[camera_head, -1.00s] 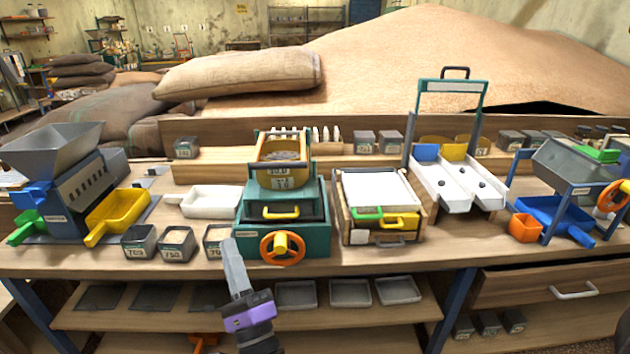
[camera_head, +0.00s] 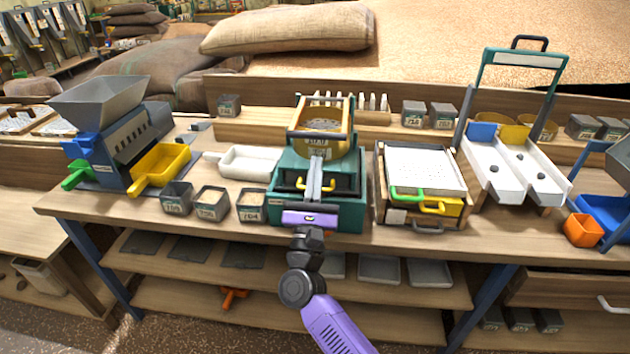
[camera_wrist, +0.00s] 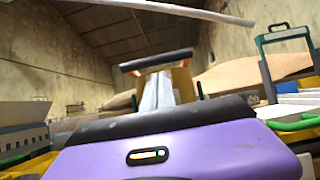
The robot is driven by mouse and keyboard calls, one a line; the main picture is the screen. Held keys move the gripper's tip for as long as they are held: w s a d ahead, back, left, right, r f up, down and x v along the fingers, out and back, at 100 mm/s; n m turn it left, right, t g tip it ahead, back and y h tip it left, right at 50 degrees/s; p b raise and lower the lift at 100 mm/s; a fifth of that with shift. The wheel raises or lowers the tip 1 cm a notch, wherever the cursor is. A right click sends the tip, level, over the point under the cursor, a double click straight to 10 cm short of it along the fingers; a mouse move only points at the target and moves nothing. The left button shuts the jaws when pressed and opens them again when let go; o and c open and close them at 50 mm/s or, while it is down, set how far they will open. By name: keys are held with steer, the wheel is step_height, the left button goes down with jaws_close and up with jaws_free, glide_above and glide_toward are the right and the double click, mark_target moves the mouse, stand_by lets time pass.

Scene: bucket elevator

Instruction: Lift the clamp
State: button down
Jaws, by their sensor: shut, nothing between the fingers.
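The teal machine (camera_head: 348,216) stands on the workbench with a yellow bucket (camera_head: 338,143) of grain-like material in its top. A dark-ended bar (camera_head: 325,97) crosses above the bucket and looks like the clamp, though I cannot be sure. In the wrist view a dark bar (camera_wrist: 157,60) spans just beyond my fingertips. My gripper (camera_head: 316,160) is shut and empty, its grey fingers pointing at the bucket's front from the near side; it also shows in the wrist view (camera_wrist: 158,80). Contact cannot be told. My gripper covers the machine's front, and its orange wheel is hidden.
A white sieve box (camera_head: 420,170) with green and yellow handles stands close right of the machine. A white scoop (camera_head: 250,162) and several grey bins (camera_head: 212,203) are at its left. A white twin chute (camera_head: 510,165) with a tall frame is farther right.

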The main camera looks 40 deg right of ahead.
steer(key=shift+p+x, duration=0.3)
steer(key=shift+x, duration=1.45)
